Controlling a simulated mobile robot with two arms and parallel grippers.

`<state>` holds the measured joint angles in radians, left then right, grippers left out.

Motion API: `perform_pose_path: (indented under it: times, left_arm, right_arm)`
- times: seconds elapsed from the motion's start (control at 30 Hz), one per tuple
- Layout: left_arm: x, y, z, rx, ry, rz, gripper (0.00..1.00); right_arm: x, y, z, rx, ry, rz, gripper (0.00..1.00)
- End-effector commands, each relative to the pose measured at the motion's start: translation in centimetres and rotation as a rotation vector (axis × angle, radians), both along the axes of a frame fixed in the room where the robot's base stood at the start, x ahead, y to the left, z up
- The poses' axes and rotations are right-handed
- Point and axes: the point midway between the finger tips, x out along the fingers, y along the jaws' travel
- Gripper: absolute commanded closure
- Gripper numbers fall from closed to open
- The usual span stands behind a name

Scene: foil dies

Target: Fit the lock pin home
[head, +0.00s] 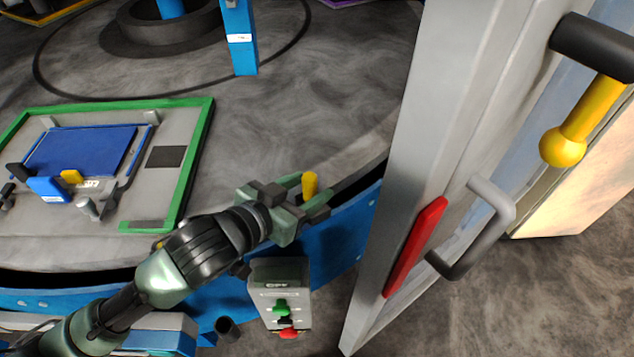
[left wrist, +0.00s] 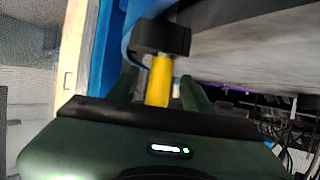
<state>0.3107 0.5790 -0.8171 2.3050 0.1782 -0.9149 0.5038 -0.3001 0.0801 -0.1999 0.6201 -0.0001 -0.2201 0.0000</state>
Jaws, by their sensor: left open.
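A yellow pin (head: 310,185) stands at the near rim of the round grey table (head: 330,100). I take it to be the lock pin. My left gripper (head: 312,199) is at the pin, with its arm coming in from the lower left. In the left wrist view the yellow pin (left wrist: 160,80) lies between the two open green fingers (left wrist: 161,92), and a black block (left wrist: 161,37) sits at its far end. The fingers do not appear closed on it. The pin's lower part is hidden in the head view. My right gripper is not in view.
A grey control box (head: 279,272) with green and red knobs is just below my left gripper. A pale door panel (head: 425,120) with a red strip (head: 415,247) and grey handle (head: 497,215) stands to the right. A green-edged fixture (head: 205,130) lies at left.

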Motion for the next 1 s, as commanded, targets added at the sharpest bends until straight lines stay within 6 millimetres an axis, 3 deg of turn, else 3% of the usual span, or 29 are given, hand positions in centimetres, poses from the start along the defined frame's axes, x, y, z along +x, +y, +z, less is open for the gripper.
perform_pose_path:
  times: [0.3,0.87,1.0]
  left_arm:
    - [-2.6,2.1,1.4,0.0,0.0,-0.001,0.5]
    - [-2.7,2.1,1.5,0.0,-0.001,0.0,0.5]
    - [-2.7,2.2,3.4,0.0,-0.001,0.0,0.5]
  right_arm:
    - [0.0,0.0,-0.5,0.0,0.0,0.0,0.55]
    - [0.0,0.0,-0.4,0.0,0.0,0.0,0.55]
    - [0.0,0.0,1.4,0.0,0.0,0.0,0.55]
